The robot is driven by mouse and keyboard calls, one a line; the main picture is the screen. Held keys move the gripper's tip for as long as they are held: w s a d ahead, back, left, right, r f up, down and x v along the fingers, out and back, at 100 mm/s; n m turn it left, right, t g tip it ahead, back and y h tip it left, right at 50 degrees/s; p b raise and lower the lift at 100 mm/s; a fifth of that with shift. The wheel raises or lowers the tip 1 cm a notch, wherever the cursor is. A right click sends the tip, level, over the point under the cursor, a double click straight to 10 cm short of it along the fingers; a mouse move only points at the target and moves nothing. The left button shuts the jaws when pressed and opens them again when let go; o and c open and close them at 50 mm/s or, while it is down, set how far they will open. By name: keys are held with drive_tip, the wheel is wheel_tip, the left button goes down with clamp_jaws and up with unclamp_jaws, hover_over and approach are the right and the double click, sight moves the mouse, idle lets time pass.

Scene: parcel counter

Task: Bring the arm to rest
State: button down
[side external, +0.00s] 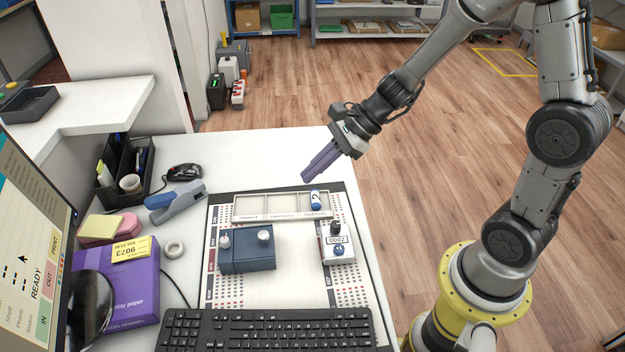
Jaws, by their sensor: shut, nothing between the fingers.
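My gripper (308,175) has long purple fingers that lie together, shut with nothing between them. It hangs in the air above the right part of the white counter (290,150), over or just behind the back edge of the tray (238,208). My arm reaches in from the upper right and slopes down to the left. The gripper appears apart from everything below it; its exact height is hard to tell.
A blue box with knobs (248,251) and a white counter device (338,246) stand on the printed mat (300,290). A stapler (175,203), purple paper pack (130,285) and keyboard (265,331) surround it. The counter's back right is clear.

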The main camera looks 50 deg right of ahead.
drive_tip(key=s+a+r+n+h, duration=0.1)
drive_tip(key=s+a+r+n, duration=0.2)
drive_tip(key=s+r+n, duration=0.95)
drive_tip(key=s+d+n+h, duration=0.5)
drive_tip(key=s+d+n, duration=0.3)
drive_tip(key=n, duration=0.2)
drive_tip(key=shift+d+f+h, duration=0.25)
drive_tip(key=shift+d+h, duration=0.05)
drive_tip(key=shift+d, duration=0.05)
